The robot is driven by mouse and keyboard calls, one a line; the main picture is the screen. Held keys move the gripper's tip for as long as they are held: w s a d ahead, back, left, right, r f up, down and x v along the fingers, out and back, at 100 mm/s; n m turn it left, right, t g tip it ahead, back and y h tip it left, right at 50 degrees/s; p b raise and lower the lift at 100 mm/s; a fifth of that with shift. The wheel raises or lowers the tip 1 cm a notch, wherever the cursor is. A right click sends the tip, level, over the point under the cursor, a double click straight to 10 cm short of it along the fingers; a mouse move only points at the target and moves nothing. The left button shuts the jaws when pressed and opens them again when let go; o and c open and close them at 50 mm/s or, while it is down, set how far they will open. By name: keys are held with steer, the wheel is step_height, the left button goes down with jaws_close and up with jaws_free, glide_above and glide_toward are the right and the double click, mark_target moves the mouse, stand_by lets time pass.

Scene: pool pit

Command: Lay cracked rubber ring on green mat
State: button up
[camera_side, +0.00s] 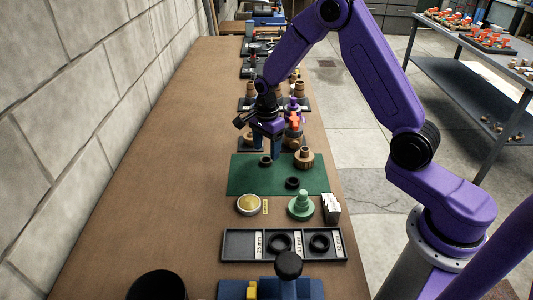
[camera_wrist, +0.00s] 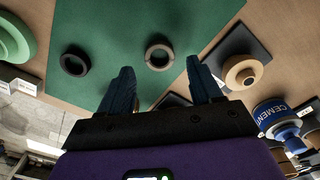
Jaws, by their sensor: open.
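The green mat (camera_side: 240,183) lies on the bench and also fills much of the wrist view (camera_wrist: 115,25). Two dark rings lie flat on it. One greyish ring (camera_side: 265,161) is ahead of and between my fingers in the wrist view (camera_wrist: 148,56). A blacker ring (camera_side: 292,187) lies apart from it, left in the wrist view (camera_wrist: 64,63). I cannot tell for certain which ring is cracked. My gripper (camera_side: 267,154) is open and empty, low over the mat's far part near the greyish ring; its two fingers show apart in the wrist view (camera_wrist: 163,82).
A tan fitting (camera_side: 304,159) stands on the mat's far right. A labelled black tray (camera_side: 237,246) holds two rings. Fittings crowd behind the mat; a wall runs left.

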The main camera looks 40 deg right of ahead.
step_height(320, 180, up, 9)
steer(key=s+a+r+n, duration=0.3)
steer(key=s+a+n, duration=0.2)
steer(key=s+n, duration=0.2)
steer(key=s+r+n, duration=0.2)
steer(key=s+n, duration=2.1)
steer(key=s, duration=0.4)
steer(key=shift+s+d+r+n, duration=0.15)
steer(key=shift+d+r+n, duration=0.1)
steer(key=shift+d+n, duration=0.05)
